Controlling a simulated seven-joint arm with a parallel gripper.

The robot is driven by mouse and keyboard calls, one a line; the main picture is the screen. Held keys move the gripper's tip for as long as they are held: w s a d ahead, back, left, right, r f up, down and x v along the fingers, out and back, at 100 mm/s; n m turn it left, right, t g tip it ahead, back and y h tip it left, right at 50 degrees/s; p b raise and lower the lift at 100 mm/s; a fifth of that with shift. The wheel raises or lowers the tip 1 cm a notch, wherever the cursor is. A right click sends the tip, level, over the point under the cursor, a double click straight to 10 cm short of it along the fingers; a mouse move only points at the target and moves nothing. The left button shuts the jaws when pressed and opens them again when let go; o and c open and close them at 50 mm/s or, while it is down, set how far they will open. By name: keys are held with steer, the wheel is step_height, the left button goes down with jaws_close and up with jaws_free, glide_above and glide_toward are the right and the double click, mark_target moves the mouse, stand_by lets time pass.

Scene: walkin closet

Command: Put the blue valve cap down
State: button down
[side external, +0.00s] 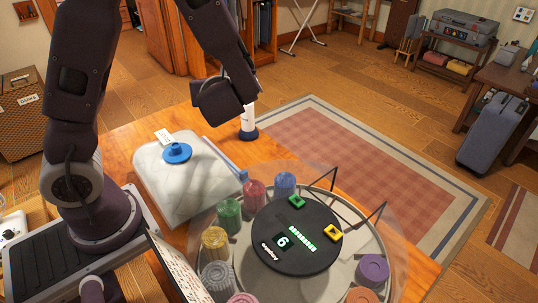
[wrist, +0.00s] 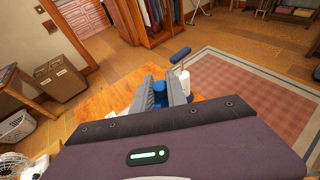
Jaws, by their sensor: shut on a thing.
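My gripper (wrist: 161,96) is shut on the blue valve cap (wrist: 159,87), which shows as a small blue shape between the grey fingers in the wrist view. In the side view my gripper's dark body hangs above the table behind the clear bag, and its fingers and the cap are hidden. The pale clear bag (side external: 165,190) lies on the wooden table (side external: 122,142). A round blue valve (side external: 177,153) with a raised middle sits on top of the bag, apart from my gripper.
A white hand pump (side external: 248,119) with a dark blue base stands close beside my gripper; its blue handle (wrist: 180,55) shows in the wrist view. A round glass tray (side external: 340,280) with several coloured pots and a black disc display (side external: 297,232) fills the table's front.

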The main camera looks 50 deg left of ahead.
steer(key=s+a+f+n+g+h, duration=0.1)
steer(key=s+f+n+g, duration=0.2)
steer(key=s+n+g, duration=0.45)
steer(key=s+f+n+g, duration=0.4)
steer(key=s+n+g, duration=0.25)
steer(key=g, duration=0.25)
steer(key=d+n+g+h, duration=0.3)
steer(key=d+n+h, duration=0.8)
steer(key=n+h, duration=0.55)
steer(key=w+d+r+n+t+h, duration=0.2)
steer(key=w+r+n+t+h, duration=0.2)
steer(key=w+n+t+h, duration=0.55)
steer(key=w+a+r+n+t+y, duration=0.3)
steer(key=w+a+r+n+t, duration=0.1)
steer(key=w+a+n+t, duration=0.25)
steer(key=w+a+r+n+t+y, duration=0.2)
steer(key=w+a+r+n+t, duration=0.3)
steer(key=w, duration=0.3)
steer(key=shift+t, duration=0.45)
steer(key=f, duration=0.9)
steer(key=a+f, duration=0.1)
steer(key=f, duration=1.7)
steer(key=shift+w+a+f, duration=0.15)
steer(key=shift+a+f, duration=0.05)
steer(key=shift+a, duration=0.2)
steer(key=w, duration=0.2)
steer(key=w+f, duration=0.1)
steer(key=w, duration=0.1)
steer(key=shift+f, duration=0.2)
